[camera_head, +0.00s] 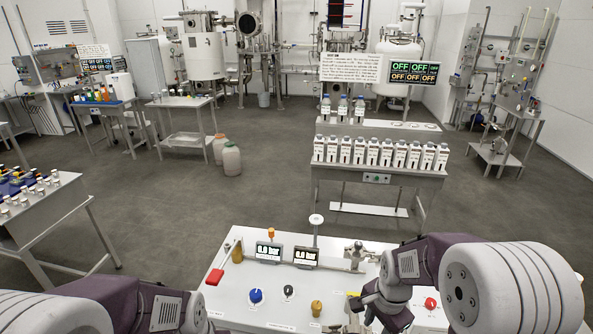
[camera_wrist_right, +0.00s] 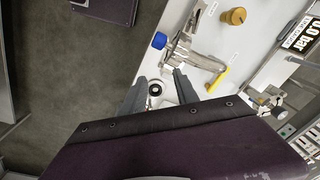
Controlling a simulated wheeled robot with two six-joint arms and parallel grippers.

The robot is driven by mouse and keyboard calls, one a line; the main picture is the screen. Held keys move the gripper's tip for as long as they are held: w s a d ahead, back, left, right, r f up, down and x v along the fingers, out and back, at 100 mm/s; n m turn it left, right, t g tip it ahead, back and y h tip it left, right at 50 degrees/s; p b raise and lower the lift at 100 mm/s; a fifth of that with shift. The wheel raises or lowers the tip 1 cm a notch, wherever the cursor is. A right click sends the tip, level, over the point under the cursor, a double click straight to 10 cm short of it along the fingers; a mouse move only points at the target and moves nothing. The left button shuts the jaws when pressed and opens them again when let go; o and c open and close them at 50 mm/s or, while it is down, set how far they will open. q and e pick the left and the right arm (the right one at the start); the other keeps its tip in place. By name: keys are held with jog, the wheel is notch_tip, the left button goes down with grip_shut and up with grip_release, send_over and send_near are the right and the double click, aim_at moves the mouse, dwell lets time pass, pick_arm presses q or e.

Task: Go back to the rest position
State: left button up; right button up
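My right gripper (camera_wrist_right: 160,82) shows in the right wrist view with its two grey fingers apart. A small round fitting with a dark centre (camera_wrist_right: 155,89) appears between the fingers; I cannot tell whether they touch it. In the head view my right arm comes in from the right and its purple wrist (camera_head: 388,305) hangs over the right part of the white control panel (camera_head: 222,308). My left arm (camera_head: 125,300) lies along the bottom left edge of the head view. Its gripper does not show.
The panel carries a red handle (camera_head: 214,277), a blue knob (camera_head: 256,295), a brass knob (camera_head: 316,308), pressure displays (camera_head: 268,251) and a metal valve (camera_head: 355,251). A yellow lever (camera_wrist_right: 218,80) is near my right fingers. Beyond stands a table of bottles (camera_head: 372,172); open floor lies left of it.

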jog(key=s+r+n+t, duration=0.15)
jog(key=s+n, duration=0.45)
jog(key=n, duration=0.6)
notch_tip(320, 180, down, 8)
jog(key=s+a+g+b, duration=0.1)
jog(key=s+b, duration=0.2)
jog(key=b, duration=0.3)
jog(key=shift+a+b, duration=0.3)
jog(key=shift+r, duration=0.15)
